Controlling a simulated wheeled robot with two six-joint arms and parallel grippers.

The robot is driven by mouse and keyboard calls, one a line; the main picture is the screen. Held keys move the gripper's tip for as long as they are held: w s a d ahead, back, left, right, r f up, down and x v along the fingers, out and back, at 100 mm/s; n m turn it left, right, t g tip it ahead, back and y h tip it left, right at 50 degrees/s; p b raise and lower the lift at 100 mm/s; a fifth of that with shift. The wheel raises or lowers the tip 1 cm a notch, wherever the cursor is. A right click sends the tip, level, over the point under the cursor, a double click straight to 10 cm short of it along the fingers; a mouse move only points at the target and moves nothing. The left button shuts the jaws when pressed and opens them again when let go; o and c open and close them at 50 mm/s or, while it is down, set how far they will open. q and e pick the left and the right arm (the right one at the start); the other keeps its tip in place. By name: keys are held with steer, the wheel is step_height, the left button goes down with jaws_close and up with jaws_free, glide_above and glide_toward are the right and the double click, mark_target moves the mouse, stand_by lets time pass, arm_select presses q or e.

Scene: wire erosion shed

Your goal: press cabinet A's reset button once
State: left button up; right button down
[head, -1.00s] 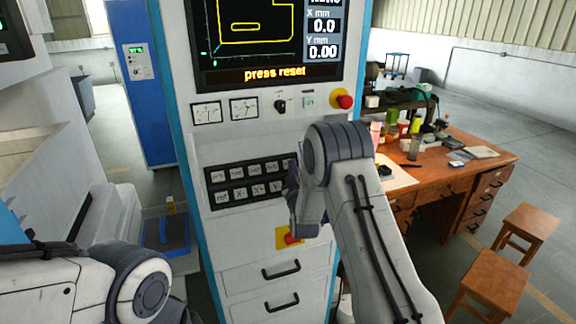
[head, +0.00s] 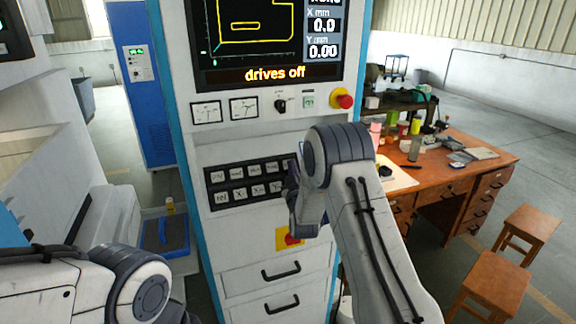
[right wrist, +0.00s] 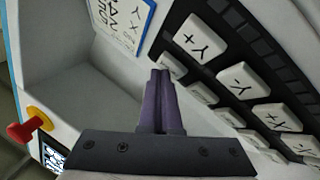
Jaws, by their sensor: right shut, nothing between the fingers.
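The white cabinet with blue edges (head: 235,138) stands in front of me. Its screen (head: 268,35) reads "drives off". A black keypad (head: 243,184) of pale keys is on its front; I cannot tell which key, if any, is the reset button. My right gripper (right wrist: 160,76) is shut and empty. In the right wrist view its fingertips are beside the keys marked Y+ (right wrist: 200,38) and Y- (right wrist: 243,78); contact cannot be told. In the head view my right arm and gripper hide the keypad's right end. My left arm shows at the lower left, its gripper out of view.
A red mushroom button (head: 343,101), a black knob (head: 280,105) and a small greenish square (head: 308,99) sit above the keypad. A red-and-yellow switch (head: 287,238) is below. A cluttered wooden desk (head: 452,172) and stools (head: 493,284) stand to the right.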

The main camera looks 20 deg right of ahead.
steer(key=shift+s+r, duration=0.4)
steer(key=shift+s, duration=0.15)
steer(key=s+r, duration=0.1)
steer(key=s, duration=0.1)
steer(key=s+r+p, duration=0.1)
steer(key=s+r, duration=0.1)
steer(key=shift+d, duration=0.1)
stand_by(0.8)
